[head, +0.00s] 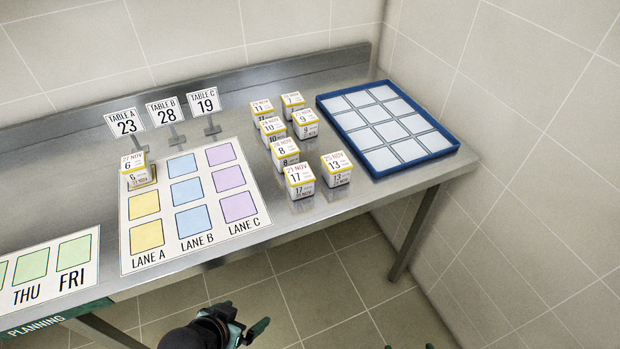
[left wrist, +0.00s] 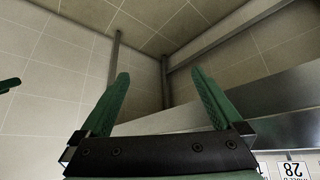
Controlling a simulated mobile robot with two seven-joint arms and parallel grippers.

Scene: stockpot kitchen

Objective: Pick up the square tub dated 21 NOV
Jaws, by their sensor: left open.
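The white square tub that seems to read 21 NOV (head: 299,182), with a large 17 and a yellow band, stands upright at the front of the tub group on the steel bench. My left gripper (head: 248,332) is low in front of the bench, below and left of that tub and well apart from it. In the left wrist view the left gripper (left wrist: 160,80) has its green fingers spread with nothing between them. The tub is not seen in that view. Small dark green tips at the bottom edge of the head view may be my right gripper (head: 409,347).
A tub marked 13 (head: 336,168) stands close to the right, and one marked 8 (head: 285,151) just behind. Several more tubs stand farther back. A blue-rimmed tray (head: 433,155) is at right. A lane mat (head: 128,232) with one tub (head: 137,170) is at left.

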